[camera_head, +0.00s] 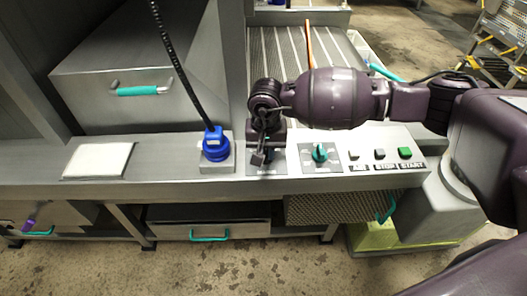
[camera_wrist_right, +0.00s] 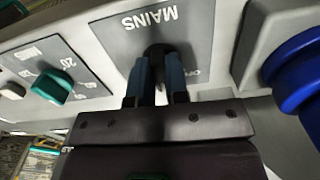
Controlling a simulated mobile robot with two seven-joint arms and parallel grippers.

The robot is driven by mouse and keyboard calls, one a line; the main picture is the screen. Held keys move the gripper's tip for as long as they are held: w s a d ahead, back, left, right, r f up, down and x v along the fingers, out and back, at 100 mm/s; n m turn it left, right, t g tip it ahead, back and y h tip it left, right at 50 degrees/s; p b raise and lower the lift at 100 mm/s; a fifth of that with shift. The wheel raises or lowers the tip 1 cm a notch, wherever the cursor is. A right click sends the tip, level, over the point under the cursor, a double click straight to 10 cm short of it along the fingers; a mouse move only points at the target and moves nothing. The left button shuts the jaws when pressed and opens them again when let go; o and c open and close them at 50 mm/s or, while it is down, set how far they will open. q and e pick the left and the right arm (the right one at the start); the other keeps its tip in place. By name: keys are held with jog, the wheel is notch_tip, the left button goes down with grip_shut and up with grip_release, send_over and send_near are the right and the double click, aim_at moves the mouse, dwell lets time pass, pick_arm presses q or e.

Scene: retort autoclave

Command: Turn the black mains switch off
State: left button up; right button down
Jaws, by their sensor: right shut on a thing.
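The black mains switch (camera_wrist_right: 157,51) sits on a grey plate (camera_wrist_right: 118,38) marked MAINS, which appears upside down in the right wrist view. Part of the word OFF shows beside the fingers. My right gripper (camera_wrist_right: 160,78) is shut on the switch, with its two blue-grey fingers on either side of the knob. In the head view my right gripper (camera_head: 262,155) reaches down to the panel and mostly hides the switch. The knob's exact angle is hard to tell. My left gripper is not in view.
A blue plug (camera_head: 215,145) with a black cable stands left of the switch. A teal dial (camera_head: 320,153) and AIR, STOP and START buttons (camera_head: 380,154) are to the right. A white sheet (camera_head: 98,160) lies farther left on the ledge.

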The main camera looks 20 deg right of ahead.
jog(key=n, duration=0.1)
jog(key=n+b, duration=0.1)
jog(key=n, duration=0.1)
jog(key=shift+d+f, duration=0.1)
jog(key=shift+f, duration=0.15)
jog(key=n+b, duration=0.2)
jog(key=shift+n, duration=0.3)
jog(key=n+b, duration=0.1)
jog(key=n, duration=0.1)
jog(key=shift+d+n, duration=0.15)
jog(key=shift+n, duration=0.25)
jog(key=shift+r+n+b, duration=0.2)
jog(key=shift+n+b, duration=0.15)
jog(key=shift+n, duration=0.15)
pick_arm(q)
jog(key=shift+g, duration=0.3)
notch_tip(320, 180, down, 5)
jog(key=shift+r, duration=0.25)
pick_arm(e)
jog(key=shift+r, duration=0.1)
jog(key=c, duration=1.1)
grip_release()
jog(key=shift+c, duration=0.2)
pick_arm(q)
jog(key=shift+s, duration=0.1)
